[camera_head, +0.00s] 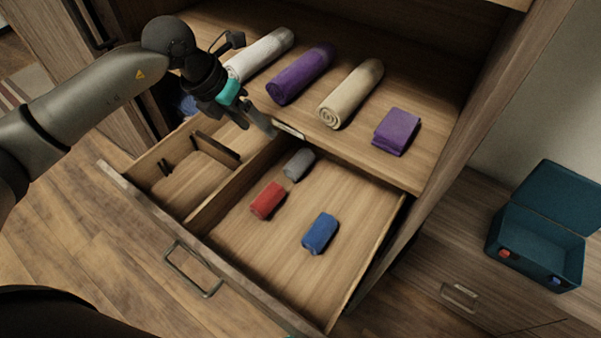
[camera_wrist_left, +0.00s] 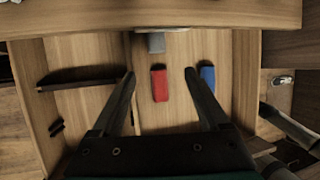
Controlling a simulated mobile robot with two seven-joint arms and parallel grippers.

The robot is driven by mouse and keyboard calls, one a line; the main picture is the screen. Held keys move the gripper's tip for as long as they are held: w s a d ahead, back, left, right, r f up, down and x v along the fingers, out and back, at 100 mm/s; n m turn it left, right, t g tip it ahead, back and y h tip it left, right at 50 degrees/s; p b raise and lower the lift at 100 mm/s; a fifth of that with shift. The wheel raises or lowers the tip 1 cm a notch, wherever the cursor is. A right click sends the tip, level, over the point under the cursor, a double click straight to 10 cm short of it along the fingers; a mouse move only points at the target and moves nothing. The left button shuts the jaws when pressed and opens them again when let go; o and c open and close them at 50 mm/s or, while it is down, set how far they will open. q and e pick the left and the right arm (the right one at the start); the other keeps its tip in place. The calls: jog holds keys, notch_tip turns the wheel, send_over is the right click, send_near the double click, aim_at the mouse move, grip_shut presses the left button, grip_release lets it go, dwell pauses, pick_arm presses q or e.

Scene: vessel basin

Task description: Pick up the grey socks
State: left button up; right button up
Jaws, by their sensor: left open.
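The grey socks (camera_head: 298,164) are a small roll lying at the back of the open drawer's right compartment. They also show at the top of the left wrist view (camera_wrist_left: 156,43), partly cut off by the shelf edge. My left gripper (camera_head: 258,122) is open and empty, above the drawer and to the left of the grey socks. In the left wrist view its two fingers (camera_wrist_left: 160,77) are spread wide, with the grey socks beyond the tips. Dark parts at the right edge of that view may be my right gripper; its fingers are unclear.
Red socks (camera_head: 267,200) and blue socks (camera_head: 320,233) lie in the same compartment. A divider (camera_head: 236,185) separates the left compartment. The shelf above holds rolled towels (camera_head: 300,73) and a folded purple cloth (camera_head: 396,131); its edge overhangs the drawer's back. A teal box (camera_head: 537,235) stands right.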

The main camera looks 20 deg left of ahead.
pick_arm(q)
notch_tip(320, 180, down, 4)
jog(key=b, duration=0.3)
pick_arm(e)
notch_tip(320, 180, down, 4)
jog(key=w, duration=0.2)
pick_arm(q)
jog(key=b, duration=0.3)
send_near(288, 167)
jog(key=x, duration=0.4)
jog(key=shift+s+f, duration=0.15)
jog(key=shift+f, duration=0.2)
jog(key=shift+b+x, duration=0.8)
jog(key=shift+x, duration=0.85)
jog(key=shift+b+x, duration=0.55)
jog(key=shift+x, duration=0.85)
pick_arm(e)
jog(key=w+a+r, duration=0.5)
jog(key=w+r, duration=0.1)
jog(key=w, duration=0.1)
jog(key=shift+w+a+y, duration=0.15)
jog(key=shift+w+y, duration=0.15)
pick_arm(q)
jog(key=shift+r, duration=0.1)
jog(key=c, duration=1)
jog(key=shift+r, duration=0.15)
